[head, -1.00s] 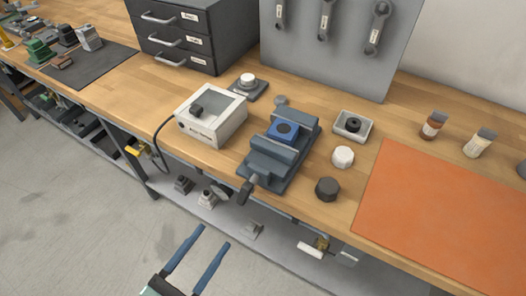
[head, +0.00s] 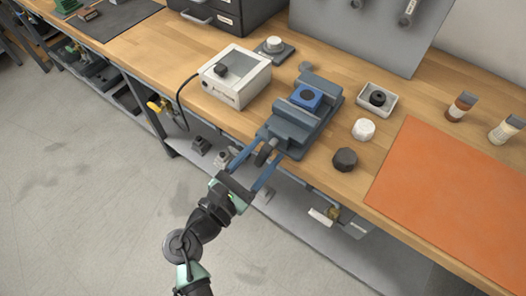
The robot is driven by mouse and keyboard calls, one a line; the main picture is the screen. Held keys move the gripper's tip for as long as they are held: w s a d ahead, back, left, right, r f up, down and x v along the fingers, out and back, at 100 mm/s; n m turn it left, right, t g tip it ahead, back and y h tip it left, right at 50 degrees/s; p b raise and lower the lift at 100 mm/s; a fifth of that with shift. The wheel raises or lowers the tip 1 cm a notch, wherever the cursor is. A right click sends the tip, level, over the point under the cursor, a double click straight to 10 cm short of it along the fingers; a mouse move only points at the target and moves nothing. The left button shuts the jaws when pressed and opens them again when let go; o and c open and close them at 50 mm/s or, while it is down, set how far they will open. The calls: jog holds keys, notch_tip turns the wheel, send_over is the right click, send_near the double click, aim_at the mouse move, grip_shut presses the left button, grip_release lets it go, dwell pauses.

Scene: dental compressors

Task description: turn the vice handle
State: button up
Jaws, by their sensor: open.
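The blue-grey vice (head: 296,118) stands on the wooden workbench near its front edge, with a bright blue block (head: 306,97) between its jaws. The dark vice handle (head: 265,152) sticks out from the front of the vice, past the bench edge. My gripper (head: 264,163) is open, with its two blue fingers reaching up to the handle, one on each side of it in the picture. Whether either finger touches the handle I cannot tell.
An orange mat (head: 450,190) covers the bench at right. A lower shelf (head: 385,260) runs beneath.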

grip_shut()
dwell(0.3)
dwell(0.3)
